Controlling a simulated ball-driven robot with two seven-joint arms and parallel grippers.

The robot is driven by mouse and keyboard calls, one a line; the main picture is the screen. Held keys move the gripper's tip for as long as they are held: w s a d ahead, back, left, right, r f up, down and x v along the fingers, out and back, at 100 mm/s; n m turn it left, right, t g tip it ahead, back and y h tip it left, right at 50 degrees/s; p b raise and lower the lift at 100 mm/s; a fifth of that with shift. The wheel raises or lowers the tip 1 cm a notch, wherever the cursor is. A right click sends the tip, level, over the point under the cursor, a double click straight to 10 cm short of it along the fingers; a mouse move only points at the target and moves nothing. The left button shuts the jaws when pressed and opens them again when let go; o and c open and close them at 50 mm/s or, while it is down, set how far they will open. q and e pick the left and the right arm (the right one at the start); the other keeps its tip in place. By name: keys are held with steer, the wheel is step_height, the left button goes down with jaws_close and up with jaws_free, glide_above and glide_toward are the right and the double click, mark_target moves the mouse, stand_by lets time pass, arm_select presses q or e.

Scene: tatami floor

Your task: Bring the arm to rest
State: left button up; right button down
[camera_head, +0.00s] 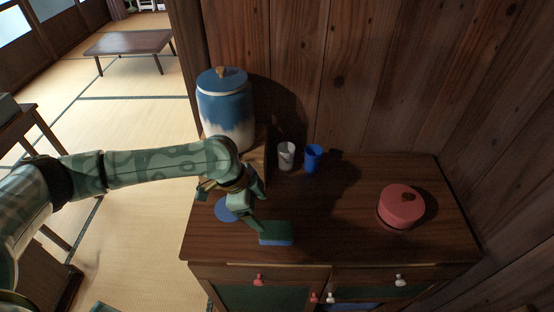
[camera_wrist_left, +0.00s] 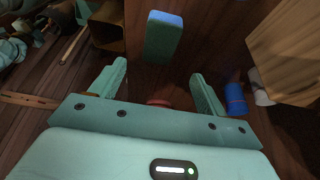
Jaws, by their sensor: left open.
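My left arm comes in from the left in the head view, and its gripper (camera_head: 252,218) is over the left part of the wooden cabinet top (camera_head: 340,215). In the left wrist view the two fingers of the left gripper (camera_wrist_left: 160,82) stand wide apart with nothing held between them. A green and blue block (camera_head: 277,234), like a sponge, lies on the cabinet near its front edge, close to the fingertips. In the left wrist view the block (camera_wrist_left: 163,38) shows beyond the fingers. My right gripper is not in view.
A blue and white jar (camera_head: 226,105) stands at the back left. A white cup (camera_head: 286,156) and a blue cup (camera_head: 313,158) stand near the wall. A red round lidded box (camera_head: 401,207) is at right. A blue disc (camera_head: 229,208) lies partly under my arm. The middle is clear.

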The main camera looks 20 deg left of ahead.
arm_select(q)
steer(key=s+d+t+h, duration=0.1)
steer(key=s+d+t, duration=0.3)
steer(key=s+d, duration=0.5)
steer(key=s+a+r+n+t+y, duration=0.1)
steer(key=s+a+n+y, duration=0.35)
steer(key=a, duration=0.55)
steer(key=s+a+r+n+y, duration=0.1)
steer(key=s+a+n+y, duration=0.3)
steer(key=a, duration=0.7)
steer(key=s+d+f+g+h, duration=0.1)
steer(key=s+d+f, duration=0.1)
steer(key=f, duration=0.7)
steer(key=s+d+f+g, duration=0.1)
steer(key=s+f, duration=0.1)
steer(key=f, duration=0.7)
steer(key=s+d+f+g+h, duration=0.1)
steer(key=s+d+f, duration=0.1)
steer(key=f, duration=0.7)
steer(key=s+f+n+g+h, duration=0.1)
steer(key=s+f+n+g, duration=0.1)
steer(key=s+f, duration=1.1)
steer(key=s, duration=0.4)
steer(key=shift+s+a+f, duration=0.25)
steer(key=shift+s+f, duration=0.15)
